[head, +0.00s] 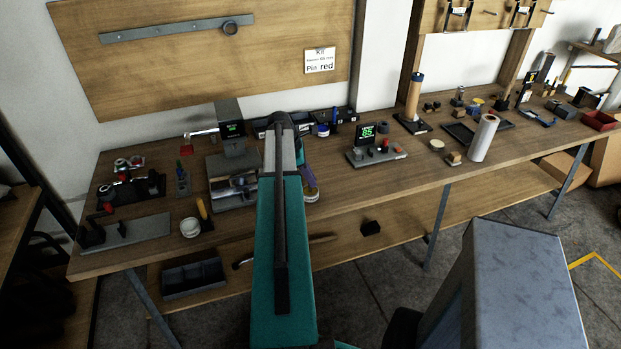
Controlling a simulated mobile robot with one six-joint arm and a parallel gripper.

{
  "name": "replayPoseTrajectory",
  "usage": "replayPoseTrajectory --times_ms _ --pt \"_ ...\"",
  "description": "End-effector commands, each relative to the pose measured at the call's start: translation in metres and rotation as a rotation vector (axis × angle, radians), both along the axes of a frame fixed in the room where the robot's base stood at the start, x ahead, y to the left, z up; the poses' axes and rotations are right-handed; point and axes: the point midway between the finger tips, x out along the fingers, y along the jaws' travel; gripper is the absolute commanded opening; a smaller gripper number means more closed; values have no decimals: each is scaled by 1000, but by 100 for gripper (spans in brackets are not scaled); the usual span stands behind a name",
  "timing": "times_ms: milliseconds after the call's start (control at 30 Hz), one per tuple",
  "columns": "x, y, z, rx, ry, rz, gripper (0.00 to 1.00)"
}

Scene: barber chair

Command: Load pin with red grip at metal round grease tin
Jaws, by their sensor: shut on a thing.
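My teal arm reaches up the middle of the head view and hides my gripper and whatever is at it. A small round pale tin (190,228), possibly the grease tin, stands at the front of the bench, left of my arm. Red grips show in several places on the left: one at a grey device with a green display (186,149), one on a dark holder (108,207). I cannot tell which belongs to the pin. A sign (320,61) on the wall board reads "Pin red".
The wooden bench (345,195) runs across the view. A grey vise-like block (232,180) is close left of my arm. A second display unit (375,152) stands to the right. The bench front right of my arm is clear.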

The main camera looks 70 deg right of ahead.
Motion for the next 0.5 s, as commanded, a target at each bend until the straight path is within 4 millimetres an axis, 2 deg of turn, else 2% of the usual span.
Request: replayPoseTrajectory --times_ms 167,500 --pt "0 1 2 5 0 -1 0" --pt "0 1 22 2 0 1 0"
